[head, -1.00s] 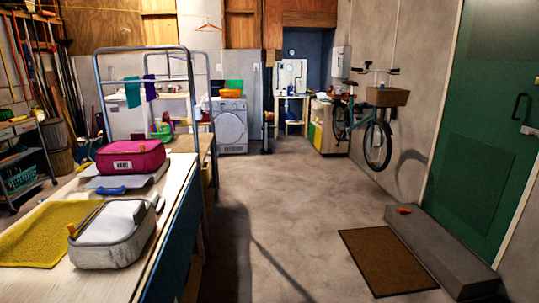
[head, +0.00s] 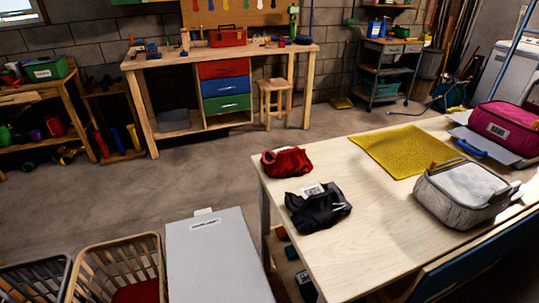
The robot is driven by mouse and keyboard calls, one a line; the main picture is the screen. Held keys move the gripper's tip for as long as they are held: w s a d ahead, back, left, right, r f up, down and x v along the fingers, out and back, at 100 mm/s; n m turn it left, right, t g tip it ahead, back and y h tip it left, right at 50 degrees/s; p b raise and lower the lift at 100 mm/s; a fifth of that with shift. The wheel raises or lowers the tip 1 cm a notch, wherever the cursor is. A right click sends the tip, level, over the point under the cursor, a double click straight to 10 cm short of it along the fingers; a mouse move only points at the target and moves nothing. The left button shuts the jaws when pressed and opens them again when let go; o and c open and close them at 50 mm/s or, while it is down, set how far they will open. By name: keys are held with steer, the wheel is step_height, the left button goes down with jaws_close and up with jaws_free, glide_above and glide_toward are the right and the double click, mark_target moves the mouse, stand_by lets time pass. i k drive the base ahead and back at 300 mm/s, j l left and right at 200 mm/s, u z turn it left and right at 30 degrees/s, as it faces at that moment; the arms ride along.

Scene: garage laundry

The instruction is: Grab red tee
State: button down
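A crumpled red cloth (head: 287,161), likely the red tee, lies at the far left corner of the light wooden table (head: 370,225) in the head view. A crumpled black cloth with a white label (head: 318,206) lies just in front of it, close by. Something red (head: 137,291) also lies inside a tan laundry basket, mostly hidden by its slats and rim. My gripper is not in view.
On the table are a yellow towel (head: 405,149), a grey bag (head: 465,192) and a magenta bag (head: 505,127). A tan basket (head: 118,249) and a grey lidded box (head: 213,262) stand left of the table. A workbench (head: 220,57) stands behind; the floor between is clear.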

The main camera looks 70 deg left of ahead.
mark_target(284, 163)
steer(key=u, duration=1.7)
steer(key=i+l+u, duration=0.2)
steer(key=l+u, duration=0.2)
steer(key=l, duration=0.2)
